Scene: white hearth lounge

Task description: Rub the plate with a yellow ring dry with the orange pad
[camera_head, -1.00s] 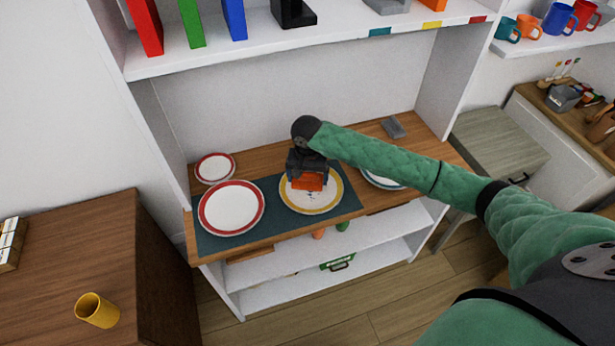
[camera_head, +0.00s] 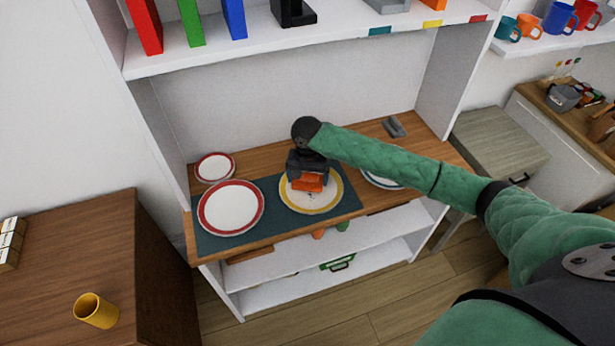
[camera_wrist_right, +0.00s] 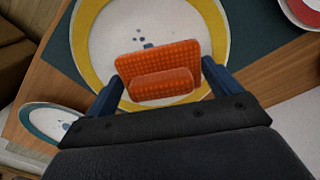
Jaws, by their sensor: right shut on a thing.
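The plate with a yellow ring (camera_head: 323,205) lies on the dark teal mat (camera_head: 268,221) on the wooden counter. My right gripper (camera_head: 309,177) is over this plate, shut on the orange pad (camera_head: 307,183). In the right wrist view the orange pad (camera_wrist_right: 160,72) sits between the two blue fingers, over the white middle of the plate (camera_wrist_right: 88,45). Several small dark drops show on the plate just beyond the pad. Whether the pad touches the plate I cannot tell. My left gripper is not in view.
A large red-rimmed plate (camera_head: 231,208) lies left on the mat, with a smaller red-rimmed plate (camera_head: 214,168) behind it. A blue-rimmed plate (camera_head: 380,181) lies to the right, partly behind my arm. A grey block (camera_head: 394,127) lies at the back. The upper shelf (camera_head: 330,32) overhangs the counter.

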